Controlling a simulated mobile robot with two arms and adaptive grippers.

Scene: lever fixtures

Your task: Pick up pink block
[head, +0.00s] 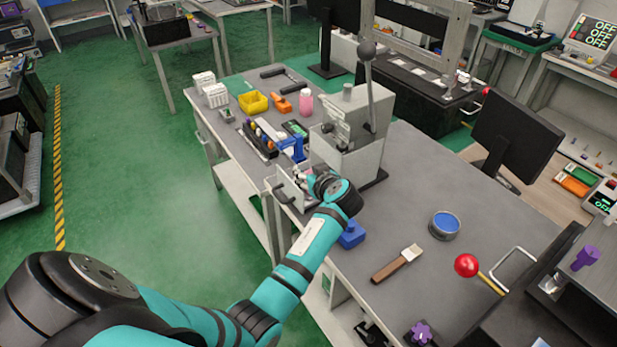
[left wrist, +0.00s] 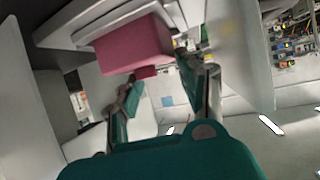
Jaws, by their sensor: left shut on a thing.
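The pink block (left wrist: 133,44) shows in the left wrist view, just past my fingertips and under a grey-white part of the fixture. My left gripper (left wrist: 163,82) is shut on it, with a finger on either side of its lower part. In the head view my left arm reaches to the open drawer-like part (head: 291,193) at the foot of the grey lever fixture (head: 350,135). There my own wrist largely hides the fingers and the block. My right gripper is not in view.
Grey walls stand close on both sides of the gripper in the wrist view. On the table are a blue block (head: 351,236), a brush (head: 398,262), a round blue-topped tin (head: 445,225) and a pink bottle (head: 306,102).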

